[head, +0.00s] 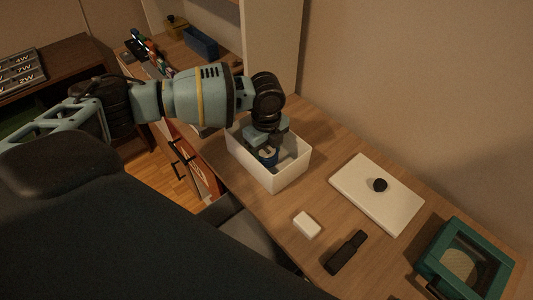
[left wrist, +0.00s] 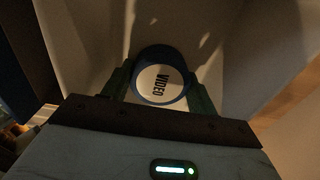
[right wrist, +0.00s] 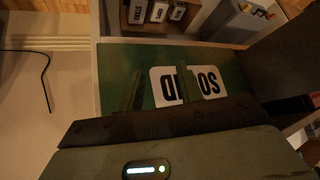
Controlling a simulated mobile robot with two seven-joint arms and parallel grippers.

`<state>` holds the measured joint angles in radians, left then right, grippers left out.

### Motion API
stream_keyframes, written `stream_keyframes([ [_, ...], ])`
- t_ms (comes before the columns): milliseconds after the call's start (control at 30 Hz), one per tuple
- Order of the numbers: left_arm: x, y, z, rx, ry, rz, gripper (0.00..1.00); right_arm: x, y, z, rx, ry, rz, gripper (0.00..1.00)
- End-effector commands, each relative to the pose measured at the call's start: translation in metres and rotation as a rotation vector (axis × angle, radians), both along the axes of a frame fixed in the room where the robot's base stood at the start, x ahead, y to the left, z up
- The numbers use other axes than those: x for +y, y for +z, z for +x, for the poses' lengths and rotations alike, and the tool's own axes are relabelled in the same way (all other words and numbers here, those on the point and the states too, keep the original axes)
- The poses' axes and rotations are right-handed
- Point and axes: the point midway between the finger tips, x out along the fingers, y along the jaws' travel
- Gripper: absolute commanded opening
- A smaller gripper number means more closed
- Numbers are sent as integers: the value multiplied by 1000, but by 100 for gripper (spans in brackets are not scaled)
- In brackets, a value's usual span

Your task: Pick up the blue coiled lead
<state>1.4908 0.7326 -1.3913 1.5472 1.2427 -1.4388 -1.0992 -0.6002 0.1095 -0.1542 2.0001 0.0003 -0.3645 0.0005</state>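The blue coiled lead (head: 267,157) is inside the open white box (head: 286,178) on the desk. In the left wrist view the lead (left wrist: 161,76) is a round blue coil with a white disc marked VIDEO. My left gripper (head: 268,147) reaches down into the box from above. Its fingers (left wrist: 161,84) stand on either side of the coil, very close to it; whether they press on it I cannot tell. My right gripper (right wrist: 160,80) is out of the head view. Its fingers are apart with nothing held, in front of a green surface with a partly hidden white label.
On the desk are a white block (head: 307,225), a black device (head: 346,252), a flat white slab (head: 377,195) with a black knob, and a teal-framed box (head: 463,262). A blue bin (head: 201,42) stands at the back. The box walls closely surround my left gripper.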

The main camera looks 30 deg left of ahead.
Motion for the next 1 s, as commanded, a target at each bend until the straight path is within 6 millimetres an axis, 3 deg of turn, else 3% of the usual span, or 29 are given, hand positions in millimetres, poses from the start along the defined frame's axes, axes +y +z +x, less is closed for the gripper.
stream_keyframes([
  [367, 0, 7, 0, -2, 0, -1, 34, 0, 1, 1, -2, 0, 0, 36],
  [800, 0, 81, 1, -3, -1, 0, 34, 0, 8, 6, -16, -1, 0, 36],
  [1000, 0, 99, 0, -1, -1, 0, 34, 0, 9, 6, -15, -1, 0, 36],
])
